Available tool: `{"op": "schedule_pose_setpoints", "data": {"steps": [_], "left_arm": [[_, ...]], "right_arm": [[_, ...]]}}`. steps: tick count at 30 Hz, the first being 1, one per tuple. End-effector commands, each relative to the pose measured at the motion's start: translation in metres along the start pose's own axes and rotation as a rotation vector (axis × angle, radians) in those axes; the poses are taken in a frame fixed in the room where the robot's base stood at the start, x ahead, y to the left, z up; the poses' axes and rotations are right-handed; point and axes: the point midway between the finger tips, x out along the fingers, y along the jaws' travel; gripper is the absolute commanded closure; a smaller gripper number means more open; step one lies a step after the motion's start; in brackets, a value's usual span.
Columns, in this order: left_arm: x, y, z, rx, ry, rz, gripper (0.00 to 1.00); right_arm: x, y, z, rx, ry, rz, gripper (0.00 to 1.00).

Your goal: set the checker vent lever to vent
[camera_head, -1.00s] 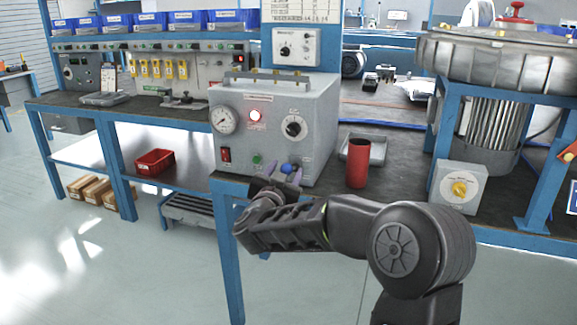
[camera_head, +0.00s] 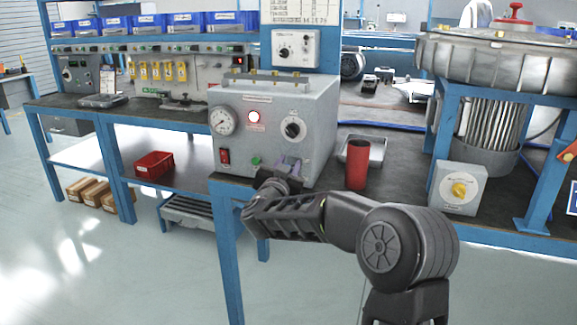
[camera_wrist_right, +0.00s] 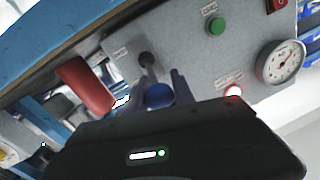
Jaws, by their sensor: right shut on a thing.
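The checker (camera_head: 322,118) is a grey box at the front of the bench, with a gauge (camera_head: 223,121), a lit red lamp (camera_head: 254,117) and a dark dial (camera_head: 293,127). My right gripper (camera_head: 290,165) is at the lower right of its front face, shut on the vent lever. In the right wrist view the lever's blue knob (camera_wrist_right: 159,95) lies between the fingers (camera_wrist_right: 150,84), and its pivot (camera_wrist_right: 147,59) shows on the panel beyond. In the head view the gripper hides the knob. The lever's label is too small to read. My left gripper is out of view.
A red cylinder (camera_head: 357,166) stands right of the checker, before a grey tray (camera_head: 375,150). A green button (camera_wrist_right: 215,26) and red switch (camera_head: 224,156) share the panel.

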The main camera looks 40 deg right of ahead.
Motion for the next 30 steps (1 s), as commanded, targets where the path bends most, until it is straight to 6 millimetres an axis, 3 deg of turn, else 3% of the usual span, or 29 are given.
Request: {"op": "schedule_pose_setpoints", "data": {"steps": [8, 30], "left_arm": [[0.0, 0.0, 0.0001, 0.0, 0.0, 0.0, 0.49], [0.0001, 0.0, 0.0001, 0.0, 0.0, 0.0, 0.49]], "right_arm": [[-0.0001, 0.0, 0.0, 0.0, 0.0, 0.0, 1.0], [-0.0002, 0.0, 0.0002, 0.0, 0.0, 0.0, 1.0]]}}
